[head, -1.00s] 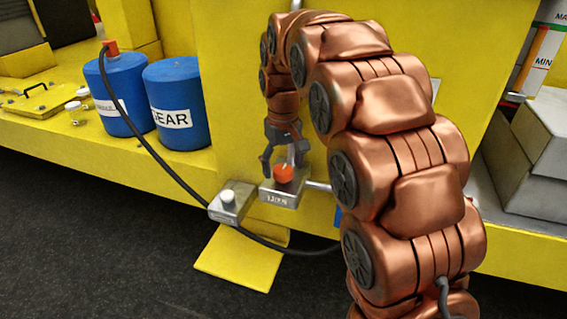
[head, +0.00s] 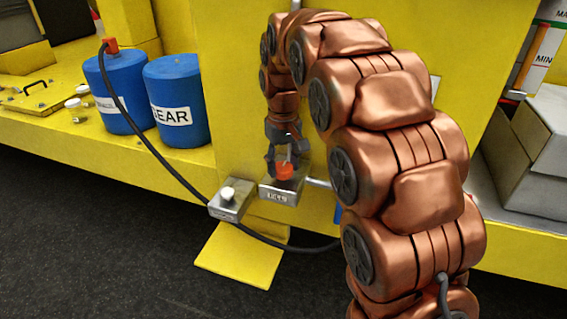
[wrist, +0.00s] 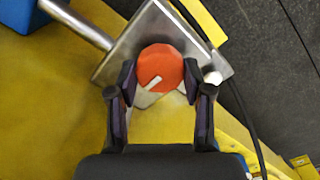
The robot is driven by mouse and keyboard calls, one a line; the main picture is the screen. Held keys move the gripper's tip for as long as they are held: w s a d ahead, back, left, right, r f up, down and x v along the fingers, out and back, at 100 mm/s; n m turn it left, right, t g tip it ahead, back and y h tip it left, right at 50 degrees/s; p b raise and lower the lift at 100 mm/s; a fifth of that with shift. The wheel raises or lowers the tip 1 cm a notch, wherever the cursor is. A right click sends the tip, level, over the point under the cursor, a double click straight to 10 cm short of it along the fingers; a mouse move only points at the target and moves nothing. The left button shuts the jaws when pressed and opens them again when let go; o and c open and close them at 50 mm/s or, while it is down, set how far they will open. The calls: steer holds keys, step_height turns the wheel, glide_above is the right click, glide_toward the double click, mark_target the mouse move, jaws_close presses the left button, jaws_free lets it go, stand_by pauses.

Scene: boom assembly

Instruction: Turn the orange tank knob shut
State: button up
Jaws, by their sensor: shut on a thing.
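The orange tank knob (head: 284,171) sits on top of a metal valve block (head: 279,192) fixed at the yellow machine. In the wrist view the knob (wrist: 160,67) is round with a pale pointer mark running toward its lower left edge. My gripper (head: 284,160) reaches down over the knob in the head view. In the wrist view my gripper (wrist: 160,82) has one dark finger on each side of the knob, shut on it. Part of the knob's sides is hidden by the fingers.
A second metal block with a white knob (head: 228,194) stands to the left, with a black hose (head: 160,145) running to a blue drum (head: 118,95). Another blue drum (head: 178,103) is beside it. A metal pipe (wrist: 75,22) leaves the valve block.

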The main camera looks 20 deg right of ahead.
steer(key=shift+f+m+b, duration=0.1)
steer(key=shift+m+b, duration=0.2)
steer(key=shift+b, duration=0.05)
steer(key=m+b, duration=0.2)
steer(key=shift+f+m, duration=0.15)
steer(key=shift+m, duration=0.15)
steer(key=m+b, duration=0.3)
steer(key=m, duration=0.7)
steer(key=shift+r+b, duration=0.2)
steer(key=shift+b, duration=0.1)
steer(key=m, duration=0.4)
steer(key=shift+s+m, duration=0.1)
steer(key=shift+m, duration=0.2)
steer(key=o, duration=1.2)
